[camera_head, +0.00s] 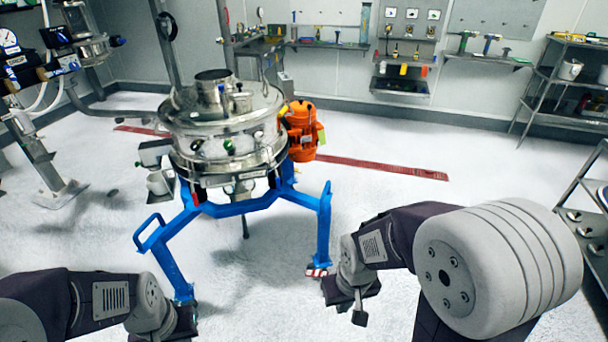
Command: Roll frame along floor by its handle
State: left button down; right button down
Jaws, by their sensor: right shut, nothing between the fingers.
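The blue frame (240,207) stands on the pale floor and carries a round steel sifter (222,125) with an orange motor (301,130) on its right side. A blue loop handle (150,232) sticks out at the frame's left leg. My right gripper (350,297) is shut and empty, low by the foot of the frame's right leg; I cannot tell whether it touches the leg. My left gripper (178,324) is at the bottom edge, near the foot of the left leg and below the handle. Its fingers are dark and partly cut off.
A red floor stripe (385,168) runs behind the frame. Steel shelves (570,85) and a rack (590,205) stand at the right. Another machine on a steel post (38,160) stands at the left. The floor between the frame and the back wall is mostly clear.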

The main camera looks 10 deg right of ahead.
aim_at(184, 291)
jog(key=i+l, duration=0.45)
jog(key=i+l+u, duration=0.15)
jog(key=i+l, duration=0.3)
jog(key=l, duration=0.2)
